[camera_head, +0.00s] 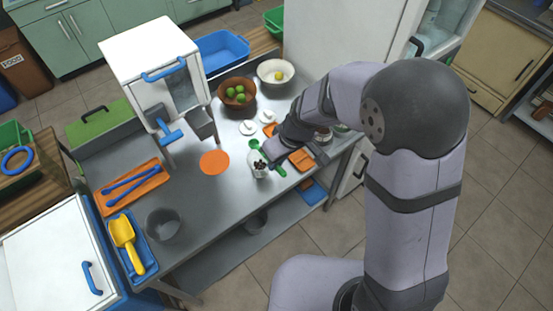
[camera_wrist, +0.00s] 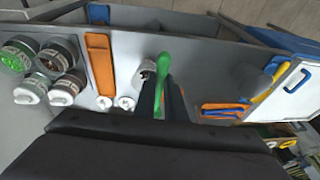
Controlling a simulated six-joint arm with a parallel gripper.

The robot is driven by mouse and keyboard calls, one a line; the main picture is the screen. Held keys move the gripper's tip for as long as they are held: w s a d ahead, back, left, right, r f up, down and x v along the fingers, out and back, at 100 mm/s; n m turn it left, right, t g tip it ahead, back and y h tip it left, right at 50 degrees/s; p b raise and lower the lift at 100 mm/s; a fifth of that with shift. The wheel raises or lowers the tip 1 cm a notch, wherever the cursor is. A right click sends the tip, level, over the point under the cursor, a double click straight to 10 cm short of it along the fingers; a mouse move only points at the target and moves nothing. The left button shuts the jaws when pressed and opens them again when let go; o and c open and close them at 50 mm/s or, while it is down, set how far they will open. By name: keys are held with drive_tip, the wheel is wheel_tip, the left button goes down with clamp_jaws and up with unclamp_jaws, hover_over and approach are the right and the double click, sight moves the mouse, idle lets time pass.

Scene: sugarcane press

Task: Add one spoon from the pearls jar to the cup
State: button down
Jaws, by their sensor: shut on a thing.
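My gripper (camera_wrist: 160,108) is shut on a green spoon (camera_wrist: 163,68), which points away from the wrist between the dark fingers. In the head view, green parts of the spoon (camera_head: 255,145) show beside my gripper (camera_head: 268,156). The small cup (camera_head: 260,171) stands on the steel table just below the gripper, with dark bits showing at its top. In the wrist view the cup (camera_wrist: 148,68) is close to the left of the spoon and partly hidden by a finger. Several jars stand at the left there, one with dark contents (camera_wrist: 58,56), possibly the pearls jar. The spoon's load cannot be made out.
An orange tray (camera_wrist: 99,65) lies between the jars and the cup. Two white lids (camera_head: 248,127) lie near a brown bowl of green fruit (camera_head: 237,93). A white press (camera_head: 160,70) stands behind an orange disc (camera_head: 214,162). The front middle of the table is clear.

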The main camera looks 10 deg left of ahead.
drive_tip(key=shift+w+f, duration=0.1)
drive_tip(key=shift+f, duration=0.05)
drive_tip(key=shift+w+f+b, duration=0.15)
drive_tip(key=shift+b, duration=0.3)
drive_tip(key=w+d+f+t+b, duration=0.1)
drive_tip(key=w+f+b, duration=0.3)
drive_tip(key=w+b, duration=0.4)
drive_tip(key=w+d+f+t+b, duration=0.1)
drive_tip(key=w+d+f+b, duration=0.3)
drive_tip(key=w+b, duration=0.5)
drive_tip(key=shift+d+f+b, duration=0.3)
drive_tip(key=shift+f+b, duration=0.5)
drive_tip(key=shift+b, duration=3.05)
drive_tip(key=shift+f+b, duration=3.2)
drive_tip(key=shift+f, duration=0.7)
drive_tip(key=shift+a, duration=0.1)
